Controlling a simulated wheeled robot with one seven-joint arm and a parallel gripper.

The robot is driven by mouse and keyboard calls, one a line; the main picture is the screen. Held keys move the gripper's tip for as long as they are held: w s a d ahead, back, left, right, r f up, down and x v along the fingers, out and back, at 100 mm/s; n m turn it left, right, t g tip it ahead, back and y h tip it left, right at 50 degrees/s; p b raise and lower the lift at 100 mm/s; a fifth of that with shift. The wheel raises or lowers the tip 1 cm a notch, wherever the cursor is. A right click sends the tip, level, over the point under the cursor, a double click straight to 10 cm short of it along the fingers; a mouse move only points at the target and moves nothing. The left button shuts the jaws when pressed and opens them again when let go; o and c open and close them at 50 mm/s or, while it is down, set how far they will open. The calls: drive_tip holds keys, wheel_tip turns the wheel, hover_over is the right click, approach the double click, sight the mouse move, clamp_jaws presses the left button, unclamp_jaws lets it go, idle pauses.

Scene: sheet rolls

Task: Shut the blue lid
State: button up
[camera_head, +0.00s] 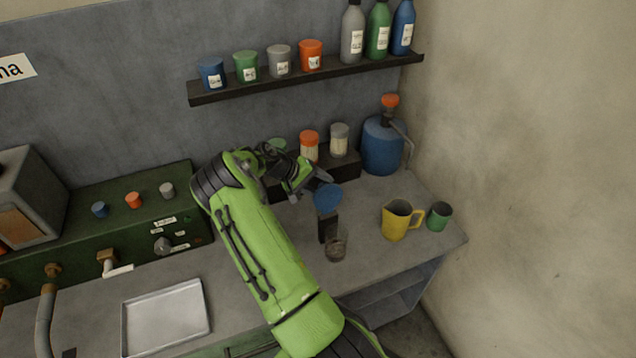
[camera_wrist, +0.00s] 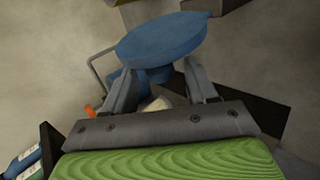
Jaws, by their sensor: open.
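The blue lid (camera_head: 327,198) is a flat round disc, standing tilted up above a dark upright block (camera_head: 328,226) on the counter. A small clear container (camera_head: 337,246) stands at the block's front right. In the wrist view the blue lid (camera_wrist: 162,38) lies across the far end of my fingers. My gripper (camera_head: 318,180) is at the lid's upper edge, with its two fingers apart and nothing visibly held between them. It also shows in the wrist view (camera_wrist: 158,72). I cannot tell whether a fingertip touches the lid.
A yellow jug (camera_head: 396,222) and a green cup (camera_head: 439,217) stand to the right. A blue canister (camera_head: 382,148) with an orange top stands behind. Jars (camera_head: 309,146) sit on a dark riser behind my gripper. A metal tray (camera_head: 166,316) lies at front left.

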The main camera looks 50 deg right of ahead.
drive_tip(key=shift+c, duration=0.3)
clamp_jaws()
drive_tip(key=shift+f+b, duration=0.1)
drive_tip(key=shift+b, duration=0.25)
